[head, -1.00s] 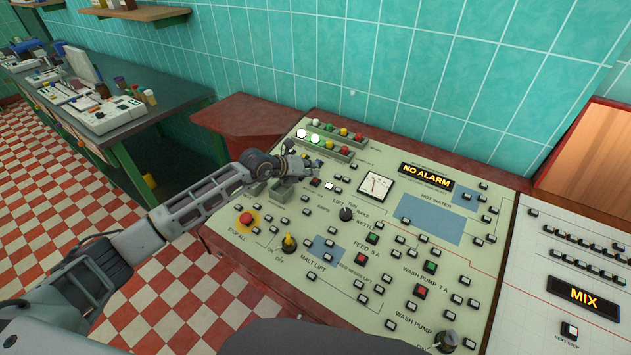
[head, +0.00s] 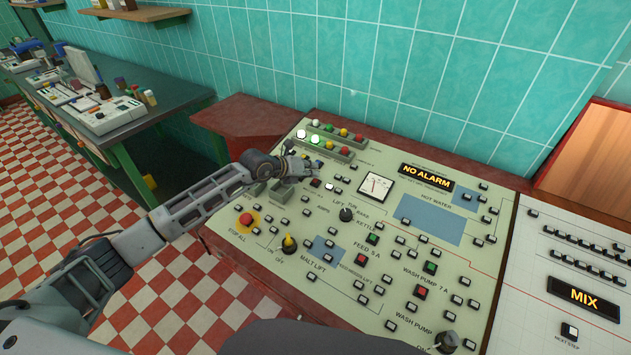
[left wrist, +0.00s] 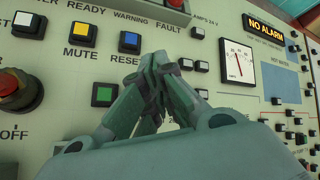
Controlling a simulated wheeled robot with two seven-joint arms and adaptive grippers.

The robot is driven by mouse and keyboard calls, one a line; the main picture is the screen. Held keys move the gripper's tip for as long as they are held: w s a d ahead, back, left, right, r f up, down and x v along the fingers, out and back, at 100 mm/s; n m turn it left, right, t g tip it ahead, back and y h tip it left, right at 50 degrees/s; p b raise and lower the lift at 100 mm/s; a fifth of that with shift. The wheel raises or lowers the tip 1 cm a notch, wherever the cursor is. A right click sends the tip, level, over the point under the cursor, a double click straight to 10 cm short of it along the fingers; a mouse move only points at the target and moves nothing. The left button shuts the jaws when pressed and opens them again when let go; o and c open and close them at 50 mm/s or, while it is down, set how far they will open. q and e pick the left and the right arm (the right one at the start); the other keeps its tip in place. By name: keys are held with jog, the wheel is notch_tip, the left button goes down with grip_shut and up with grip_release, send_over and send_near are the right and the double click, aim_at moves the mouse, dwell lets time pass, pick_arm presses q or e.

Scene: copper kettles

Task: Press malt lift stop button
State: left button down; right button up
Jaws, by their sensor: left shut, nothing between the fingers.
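The pale control panel (head: 420,270) carries a "MALT LIFT" label at its lower left, below a yellow selector knob (head: 289,243). Small dark-framed buttons sit around that label, one of them a pale button (head: 311,276) just under it. I cannot read which one is the stop. My left gripper (head: 312,170) is shut and empty over the panel's upper left, away from the label. In the left wrist view its fingertips (left wrist: 157,62) meet beside the blue RESET button (left wrist: 130,42); I cannot tell whether they touch the panel. My right gripper is not in view.
A red stop-all button (head: 246,218) on yellow stands left of the knob. Rows of coloured lamps (head: 330,137) rise at the panel's back left. A gauge (head: 376,185) and a NO ALARM display (head: 426,177) lie to the right. A tiled wall stands behind.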

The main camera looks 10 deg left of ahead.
pick_arm(q)
jog(key=shift+w+f+b, duration=0.15)
jog(key=shift+f+b, duration=0.35)
jog(key=shift+f, duration=0.35)
dwell(1.3)
jog(key=shift+r, duration=0.1)
jog(key=shift+r+p, duration=0.8)
jog(key=shift+s, duration=0.2)
notch_tip(320, 180, up, 6)
jog(key=s+p, duration=0.1)
jog(key=p, duration=0.3)
jog(key=shift+a+p, duration=0.25)
jog(key=shift+p, duration=0.1)
jog(key=shift+f, duration=0.1)
dwell(1.2)
